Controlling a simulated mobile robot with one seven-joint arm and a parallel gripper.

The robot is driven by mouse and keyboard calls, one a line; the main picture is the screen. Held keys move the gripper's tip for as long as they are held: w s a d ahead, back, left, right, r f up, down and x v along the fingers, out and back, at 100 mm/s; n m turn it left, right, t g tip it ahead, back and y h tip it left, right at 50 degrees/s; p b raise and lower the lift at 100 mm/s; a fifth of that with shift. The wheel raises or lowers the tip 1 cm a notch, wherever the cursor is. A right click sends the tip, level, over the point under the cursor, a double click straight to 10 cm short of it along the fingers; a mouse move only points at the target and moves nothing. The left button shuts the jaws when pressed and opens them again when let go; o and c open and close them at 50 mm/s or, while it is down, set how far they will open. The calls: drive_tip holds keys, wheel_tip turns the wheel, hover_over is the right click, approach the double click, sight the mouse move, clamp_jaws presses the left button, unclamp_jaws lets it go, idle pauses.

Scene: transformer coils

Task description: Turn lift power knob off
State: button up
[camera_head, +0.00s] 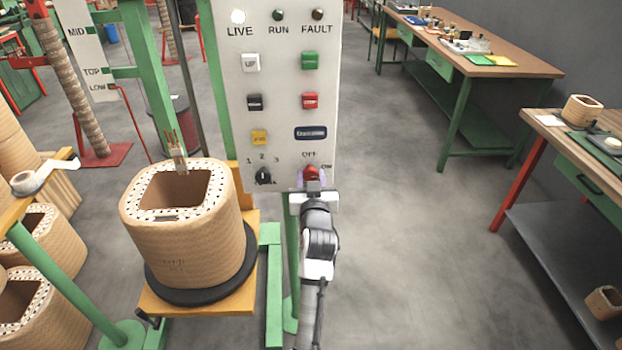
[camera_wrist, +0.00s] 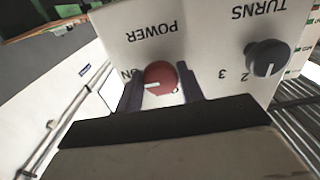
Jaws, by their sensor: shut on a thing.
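The red power knob (camera_head: 311,173) is at the lower right of the white control panel (camera_head: 284,100), below the OFF label and left of ON. In the wrist view, which is upside down, the knob (camera_wrist: 160,77) shows a white mark pointing left, toward the ON lettering; the OFF lettering is mostly hidden. My gripper (camera_head: 311,187) is at the panel's lower edge, shut on the knob. In the wrist view my gripper (camera_wrist: 162,86) has one dark finger on each side of the knob.
A black turns knob (camera_head: 263,176) is left of the red one on the panel. A large wound coil (camera_head: 188,240) stands on an orange platform to the left. Workbenches (camera_head: 500,62) stand at the right. The grey floor between is clear.

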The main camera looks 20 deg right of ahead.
drive_tip(key=shift+f, duration=0.1)
drive_tip(key=n+b, duration=0.2)
drive_tip(key=n, duration=0.1)
drive_tip(key=shift+f+b, duration=0.1)
drive_tip(key=shift+b, duration=0.3)
drive_tip(key=n+b, duration=0.3)
drive_tip(key=n, duration=0.2)
drive_tip(key=shift+d+b, duration=0.1)
drive_tip(key=shift+b, duration=0.3)
drive_tip(key=n+b, duration=0.2)
drive_tip(key=n, duration=0.2)
drive_tip(key=shift+n+b, duration=0.35)
drive_tip(key=shift+n, duration=0.05)
drive_tip(key=shift+r+n+b, duration=0.15)
drive_tip(key=shift+n+b, duration=0.5)
drive_tip(key=shift+n, duration=0.65)
drive_tip(key=shift+r+n+b, duration=0.1)
drive_tip(key=shift+n+b, duration=0.55)
drive_tip(key=shift+n, duration=0.65)
drive_tip(key=o, duration=1)
drive_tip(key=shift+s, duration=0.1)
drive_tip(key=b+v, duration=0.1)
drive_tip(key=v, duration=1.2)
drive_tip(key=shift+s+r+b, duration=0.1)
drive_tip(key=shift+s+b, duration=0.2)
drive_tip(key=shift+s, duration=0.05)
